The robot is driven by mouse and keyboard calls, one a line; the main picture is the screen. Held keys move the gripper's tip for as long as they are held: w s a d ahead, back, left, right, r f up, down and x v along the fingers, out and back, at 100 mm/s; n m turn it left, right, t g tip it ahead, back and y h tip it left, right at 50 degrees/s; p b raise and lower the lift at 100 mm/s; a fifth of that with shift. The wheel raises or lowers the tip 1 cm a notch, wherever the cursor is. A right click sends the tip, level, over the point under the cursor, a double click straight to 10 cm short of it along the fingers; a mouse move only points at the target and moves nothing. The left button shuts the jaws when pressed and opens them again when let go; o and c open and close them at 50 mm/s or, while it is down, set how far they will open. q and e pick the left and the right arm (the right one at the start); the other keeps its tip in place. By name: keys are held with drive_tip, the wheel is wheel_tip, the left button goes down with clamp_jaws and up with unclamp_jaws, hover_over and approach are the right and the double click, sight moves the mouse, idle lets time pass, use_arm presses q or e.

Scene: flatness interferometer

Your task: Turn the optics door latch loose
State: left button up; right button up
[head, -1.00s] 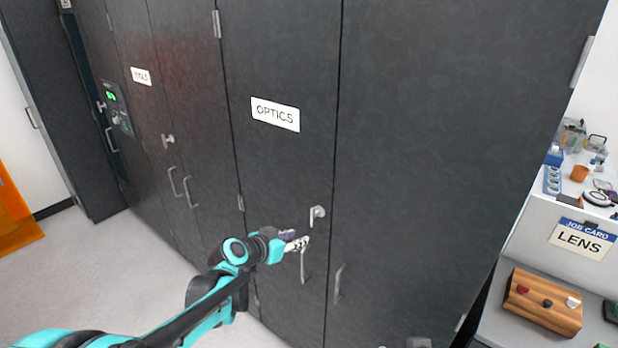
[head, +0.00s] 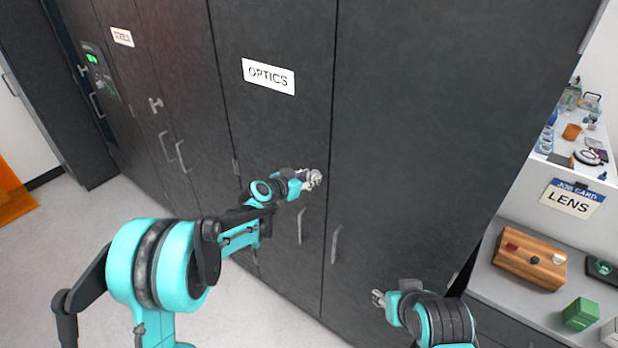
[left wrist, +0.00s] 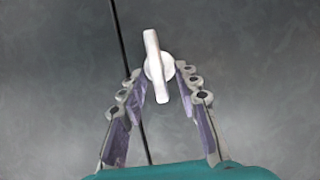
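The optics door (head: 275,130) is a tall dark cabinet door with a white OPTICS label (head: 268,76). Its latch (left wrist: 152,45) is a pale knob with a long narrow bar, nearly upright in the left wrist view. My left gripper (head: 314,178) is at the latch and hides most of it in the head view. In the left wrist view, the left gripper's fingertips (left wrist: 159,73) are apart, one on each side of the latch's round base; whether they touch it I cannot tell. My right gripper (head: 378,299) hangs low before the cabinet, its fingers too small to judge.
Door pull handles (head: 300,226) and (head: 335,244) stick out below the latch. At the right, a bench carries a wooden block (head: 530,258) and a green box (head: 580,313), with a LENS job card (head: 572,198) above. Free floor (head: 280,320) lies at the lower left.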

use_arm(q)
clamp_jaws()
drive_tip(key=shift+f, duration=0.1)
drive_tip(key=shift+w+a+f+n+g+h+b, duration=0.25)
drive_tip(key=shift+n+h+b, duration=0.9)
drive_tip(key=shift+n+b, duration=0.8)
drive_tip(key=shift+w+a+f+n+g+h+b, duration=0.1)
drive_tip(key=shift+a+f+n+g+h+b, duration=0.2)
drive_tip(key=shift+n+h+b, duration=1.6)
drive_tip(key=shift+w+a+f+n+g+h+b, duration=0.35)
drive_tip(key=shift+n+b, duration=1.05)
drive_tip(key=shift+n, duration=1.25)
drive_tip(key=shift+s+d, duration=0.1)
drive_tip(key=shift+s, duration=0.05)
